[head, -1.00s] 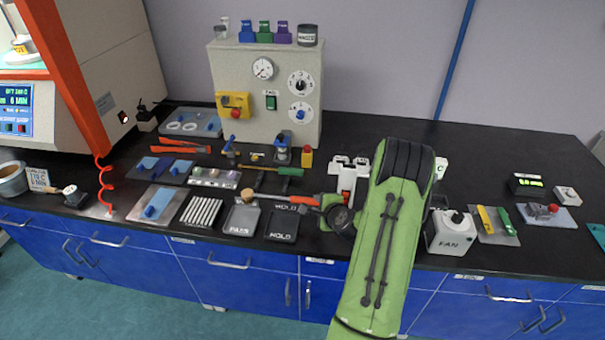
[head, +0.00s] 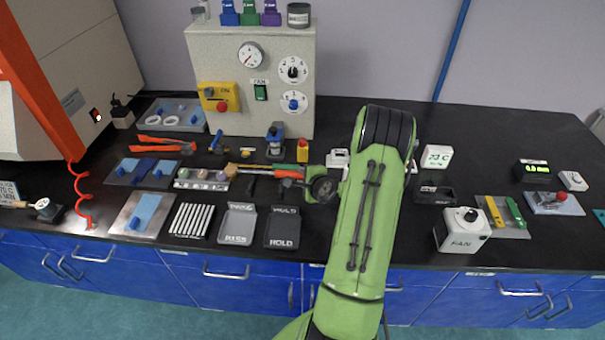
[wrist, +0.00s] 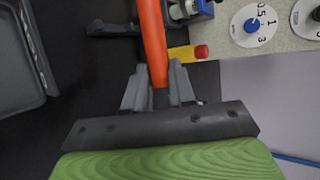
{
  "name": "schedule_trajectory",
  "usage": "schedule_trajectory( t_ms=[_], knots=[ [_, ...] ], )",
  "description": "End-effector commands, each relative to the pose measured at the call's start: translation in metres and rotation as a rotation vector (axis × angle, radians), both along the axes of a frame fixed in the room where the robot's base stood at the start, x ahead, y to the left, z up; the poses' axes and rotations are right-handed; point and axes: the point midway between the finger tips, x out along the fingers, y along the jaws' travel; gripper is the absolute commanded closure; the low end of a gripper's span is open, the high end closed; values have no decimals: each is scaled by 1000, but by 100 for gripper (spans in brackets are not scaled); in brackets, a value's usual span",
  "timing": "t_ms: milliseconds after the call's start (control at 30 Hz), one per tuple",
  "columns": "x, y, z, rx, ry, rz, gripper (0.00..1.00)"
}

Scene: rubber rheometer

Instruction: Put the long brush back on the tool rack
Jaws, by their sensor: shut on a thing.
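My gripper (wrist: 158,88) is shut on the orange handle of the long brush (wrist: 152,35), with a grey finger on each side of it. In the head view the brush (head: 262,168) lies roughly level, its tan head (head: 231,171) pointing left. My gripper (head: 305,185) is partly hidden by my green arm. A dark bracket (head: 282,186), which looks like part of the tool rack, is just below the brush in the picture. It also seems to show beside the handle in the wrist view (wrist: 108,28). I cannot tell whether brush and bracket touch.
Dark trays (head: 283,228) and a rod tray (head: 190,220) lie along the front of the black bench. A yellow bottle with a red top (wrist: 190,52) stands close to my fingers. A control box (head: 260,110) is behind. A fan box (head: 462,230) is at right.

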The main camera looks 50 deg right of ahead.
Motion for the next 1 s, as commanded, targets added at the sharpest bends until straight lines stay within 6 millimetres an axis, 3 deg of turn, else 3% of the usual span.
schedule_trajectory(
  t_ms=[200, 600, 933, 967, 1000],
  knots=[
    [0, 0, -1, -2, -4, 2, 100],
    [0, 0, -43, 0, -3, 2, 100],
    [0, 0, -44, 0, -4, 2, 100],
    [0, 0, -44, -1, -3, 2, 71],
    [0, 0, -44, -1, -3, 2, 65]
  ],
)
